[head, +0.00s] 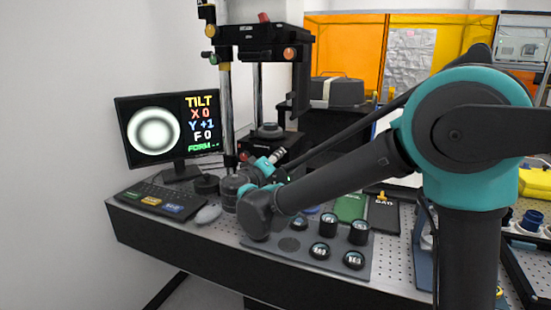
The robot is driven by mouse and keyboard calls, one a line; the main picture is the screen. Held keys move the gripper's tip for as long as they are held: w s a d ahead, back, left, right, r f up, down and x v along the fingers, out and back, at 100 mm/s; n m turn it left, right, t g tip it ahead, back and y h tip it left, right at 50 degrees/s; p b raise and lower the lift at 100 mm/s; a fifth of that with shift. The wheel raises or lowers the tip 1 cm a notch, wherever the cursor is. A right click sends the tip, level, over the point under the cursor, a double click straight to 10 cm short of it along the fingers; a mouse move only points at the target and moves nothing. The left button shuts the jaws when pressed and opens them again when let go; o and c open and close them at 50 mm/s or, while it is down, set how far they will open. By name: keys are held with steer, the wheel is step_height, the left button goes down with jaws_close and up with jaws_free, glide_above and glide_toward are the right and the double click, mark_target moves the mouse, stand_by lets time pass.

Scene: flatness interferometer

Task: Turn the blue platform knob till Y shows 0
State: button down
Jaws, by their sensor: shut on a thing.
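The monitor (160,125) reads TILT, X 0, Y +1, F 0, with a line FORM below. It also shows a round pattern of light and dark rings. My gripper (281,152) reaches up from the lower middle to the front of the dark platform (286,140) under the interferometer column. Its fingers are shut at the platform's front edge, on the blue platform knob. The knob itself is hidden by the fingers. A small round part (269,130) sits on top of the platform.
A dark tray (290,262) with several black cylindrical optics stands in front, close to my arm. A green folder (350,206) lies to the right. Tall column posts (225,95) flank the platform.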

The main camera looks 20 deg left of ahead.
steer(key=shift+n, duration=0.5)
steer(key=c, duration=1.2)
jaws_free()
steer(key=s, duration=1.2)
steer(key=shift+a, duration=0.45)
